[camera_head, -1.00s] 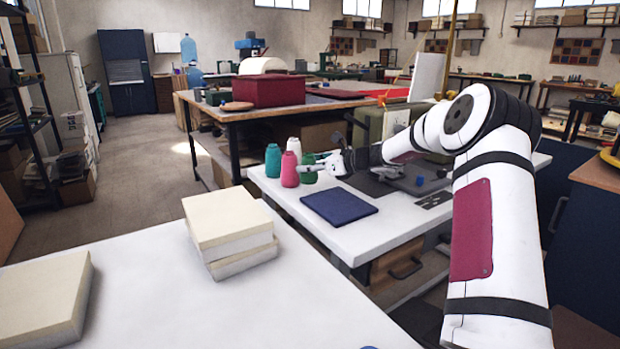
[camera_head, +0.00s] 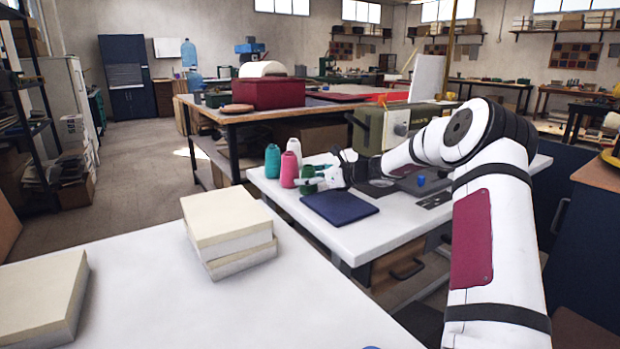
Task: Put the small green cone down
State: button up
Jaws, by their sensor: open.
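The small green cone (camera_head: 308,174) stands on the white table (camera_head: 352,240), just right of the pink cone. My gripper (camera_head: 311,183) is at the green cone, its pale fingers reaching in from the right and covering part of it. The jaws are open. The fingers look level with the cone's middle; whether they touch it is too small to tell. The cone's base is partly hidden, but it appears upright and at table height.
A teal cone (camera_head: 272,162), a pink cone (camera_head: 289,170) and a white cone (camera_head: 294,148) stand close by on the left. A dark blue square pad (camera_head: 339,209) lies in front. Cream blocks (camera_head: 228,222) sit on the nearer table.

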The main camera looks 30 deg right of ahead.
jog(key=shift+r, duration=0.2)
jog(key=p+v, duration=0.2)
jog(key=v, duration=1)
jog(key=shift+a+p, duration=0.15)
jog(key=shift+p, duration=0.25)
